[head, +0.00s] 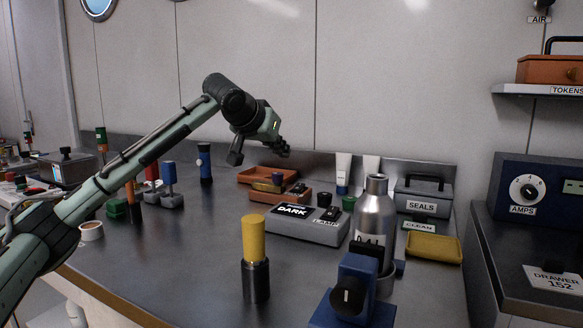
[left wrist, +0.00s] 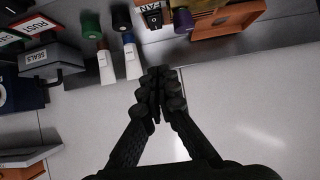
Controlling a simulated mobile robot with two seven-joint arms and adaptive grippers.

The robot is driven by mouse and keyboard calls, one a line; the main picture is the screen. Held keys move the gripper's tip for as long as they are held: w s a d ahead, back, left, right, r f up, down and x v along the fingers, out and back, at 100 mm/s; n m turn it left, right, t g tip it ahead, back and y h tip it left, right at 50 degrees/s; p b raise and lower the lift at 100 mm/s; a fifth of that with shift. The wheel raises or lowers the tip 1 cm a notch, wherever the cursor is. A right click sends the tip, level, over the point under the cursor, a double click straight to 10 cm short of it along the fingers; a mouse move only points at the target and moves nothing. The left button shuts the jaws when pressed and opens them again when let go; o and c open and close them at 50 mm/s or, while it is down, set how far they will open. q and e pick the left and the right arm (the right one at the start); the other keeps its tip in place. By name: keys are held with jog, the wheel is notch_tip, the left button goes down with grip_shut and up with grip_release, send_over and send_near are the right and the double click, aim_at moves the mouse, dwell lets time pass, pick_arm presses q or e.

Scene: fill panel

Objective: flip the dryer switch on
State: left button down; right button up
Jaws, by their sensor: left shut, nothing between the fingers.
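No label reading dryer can be made out in either view, so I cannot tell which switch is the dryer's. A grey switch box (head: 307,225) with a DARK display and a LAMP label stands mid-bench. In the left wrist view, a small dark switch unit (left wrist: 152,15) with a partly readable label shows at the top edge. My left gripper (head: 284,151) is raised above the back of the bench, near the wall, above and behind the orange tray. Its fingers are shut and empty; they also show in the left wrist view (left wrist: 158,78). My right gripper is not in view.
An orange tray (head: 256,177), a metal bottle (head: 374,215), a yellow-topped cylinder (head: 253,240) and a blue device (head: 352,290) stand on the bench. A SEALS box (head: 421,203) and white tubes (head: 343,170) stand behind.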

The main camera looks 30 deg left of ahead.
pick_arm(q)
jog(key=p, duration=0.1)
send_over(298, 187)
jog(key=s, duration=0.1)
notch_tip(298, 187, down, 6)
jog(key=shift+r, duration=0.25)
notch_tip(298, 187, down, 2)
jog(key=shift+f, duration=0.2)
jog(key=shift+w+f, duration=0.2)
jog(key=shift+f, duration=0.4)
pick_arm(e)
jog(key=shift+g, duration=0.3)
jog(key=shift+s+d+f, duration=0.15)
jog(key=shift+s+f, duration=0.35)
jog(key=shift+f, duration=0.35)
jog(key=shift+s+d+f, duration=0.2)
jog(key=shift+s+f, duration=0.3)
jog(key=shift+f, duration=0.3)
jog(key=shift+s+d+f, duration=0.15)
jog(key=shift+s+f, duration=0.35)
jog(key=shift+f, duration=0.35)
pick_arm(q)
jog(key=shift+w+d+f+g, duration=0.1)
jog(key=shift+w+f+g, duration=0.2)
jog(key=shift+g, duration=0.5)
